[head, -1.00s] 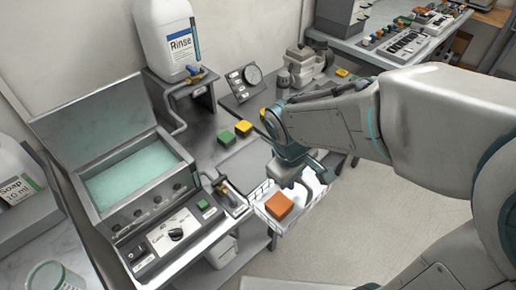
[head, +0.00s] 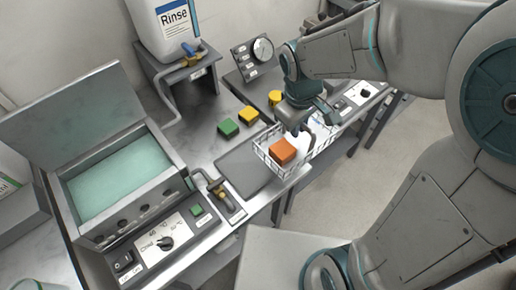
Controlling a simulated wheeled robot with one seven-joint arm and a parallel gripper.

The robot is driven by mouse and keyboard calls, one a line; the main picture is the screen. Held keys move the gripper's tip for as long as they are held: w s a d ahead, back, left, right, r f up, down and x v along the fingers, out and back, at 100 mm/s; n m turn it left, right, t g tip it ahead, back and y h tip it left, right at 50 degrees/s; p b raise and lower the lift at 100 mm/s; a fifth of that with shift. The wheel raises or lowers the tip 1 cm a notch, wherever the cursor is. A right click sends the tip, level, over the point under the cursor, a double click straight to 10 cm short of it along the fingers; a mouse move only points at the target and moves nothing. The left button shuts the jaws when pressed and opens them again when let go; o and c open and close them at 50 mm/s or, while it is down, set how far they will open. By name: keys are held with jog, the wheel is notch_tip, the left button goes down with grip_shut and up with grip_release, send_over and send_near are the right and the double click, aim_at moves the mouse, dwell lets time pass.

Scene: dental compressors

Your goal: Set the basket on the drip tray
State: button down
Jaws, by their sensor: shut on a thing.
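The white wire basket (head: 266,158) holds an orange block (head: 283,151). My gripper (head: 297,130) is shut on the basket, at its far right side; the fingertips are partly hidden by the gripper body. The drip tray (head: 240,172) is a flat grey plate on the counter between the bath and the basket. The basket appears over the counter's front edge, just right of the tray, with its left end close to or overlapping the tray's right part in the picture. I cannot tell its height above the counter.
A rinse jug (head: 172,25) stands on a raised stand.

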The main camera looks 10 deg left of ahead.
jog(key=shift+a+f+p, duration=0.45)
jog(key=shift+a+f, duration=4.45)
jog(key=shift+f, duration=0.05)
jog(key=shift+f, duration=0.1)
jog(key=c, duration=1.5)
grip_release()
